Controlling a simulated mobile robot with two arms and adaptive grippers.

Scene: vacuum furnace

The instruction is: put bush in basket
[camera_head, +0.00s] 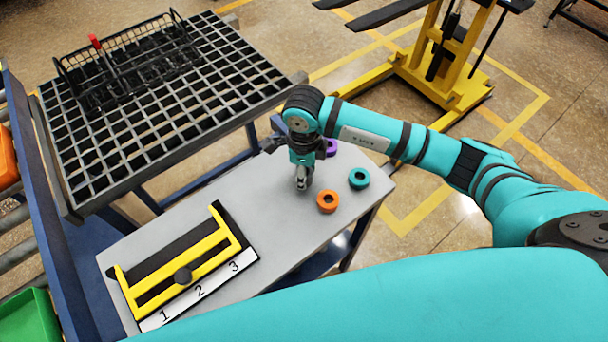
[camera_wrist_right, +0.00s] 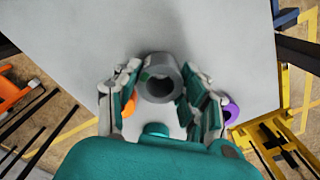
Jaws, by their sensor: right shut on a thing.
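My right gripper (camera_head: 303,183) points down over the grey table. In the right wrist view its two fingers (camera_wrist_right: 160,92) stand on either side of a grey bush (camera_wrist_right: 161,62), a hollow cylinder, and are shut on it. The gripper mostly hides this bush in the head view. An orange ring-shaped bush (camera_head: 327,202) and a teal one (camera_head: 359,179) lie on the table to the right of the gripper. A purple one (camera_head: 332,148) is partly hidden behind the arm. A black wire basket (camera_head: 62,77) with a red-tipped part (camera_head: 95,41) stands on the grid-topped table at upper left. My left gripper is not in view.
A yellow and black fixture (camera_head: 190,262) with a plate numbered 1, 2, 3 sits at the grey table's (camera_head: 262,228) near left. The grid-topped table (camera_head: 215,100) has free room around the basket. A yellow lifter (camera_head: 440,85) stands behind on the floor.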

